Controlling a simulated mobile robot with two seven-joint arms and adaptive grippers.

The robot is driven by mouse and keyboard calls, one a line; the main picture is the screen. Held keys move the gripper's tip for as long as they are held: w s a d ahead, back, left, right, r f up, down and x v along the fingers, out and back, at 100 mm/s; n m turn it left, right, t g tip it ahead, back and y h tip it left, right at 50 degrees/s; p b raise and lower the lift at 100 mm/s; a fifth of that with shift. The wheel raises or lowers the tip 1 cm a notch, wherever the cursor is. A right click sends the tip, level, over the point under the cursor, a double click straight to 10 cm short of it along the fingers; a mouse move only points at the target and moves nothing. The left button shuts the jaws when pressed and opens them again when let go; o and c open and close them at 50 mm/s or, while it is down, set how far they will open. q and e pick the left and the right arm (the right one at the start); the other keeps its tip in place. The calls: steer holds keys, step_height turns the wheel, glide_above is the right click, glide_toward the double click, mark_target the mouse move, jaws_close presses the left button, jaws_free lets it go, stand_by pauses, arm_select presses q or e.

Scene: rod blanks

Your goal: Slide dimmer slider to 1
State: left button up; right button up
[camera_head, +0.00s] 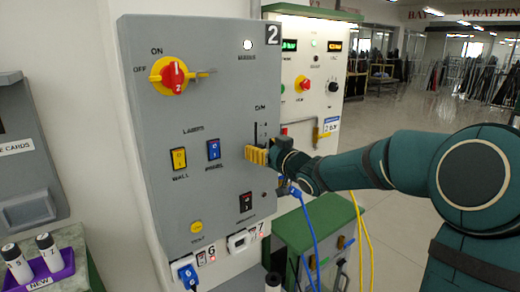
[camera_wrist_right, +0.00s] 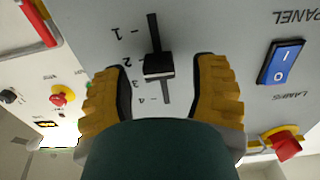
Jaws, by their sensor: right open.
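The dimmer slider is a black knob in a dark slot on the grey panel; the knob (camera_wrist_right: 158,66) shows in the right wrist view. In that view, which shows the panel upside down, the scale runs from 1 at the top to 4 at the bottom, and the knob sits around marks 2 to 3. My right gripper (camera_wrist_right: 161,92) is open, its yellow fingers on either side of the knob with gaps. In the head view my right gripper (camera_head: 257,155) is at the panel below the slot (camera_head: 255,132) and hides the knob. My left gripper is out of view.
A second panel (camera_head: 308,70) stands behind. Blue and yellow cables hang below my right arm.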

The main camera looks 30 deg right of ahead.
steer(key=shift+w, duration=0.6)
steer(key=shift+s, duration=0.1)
jaws_close()
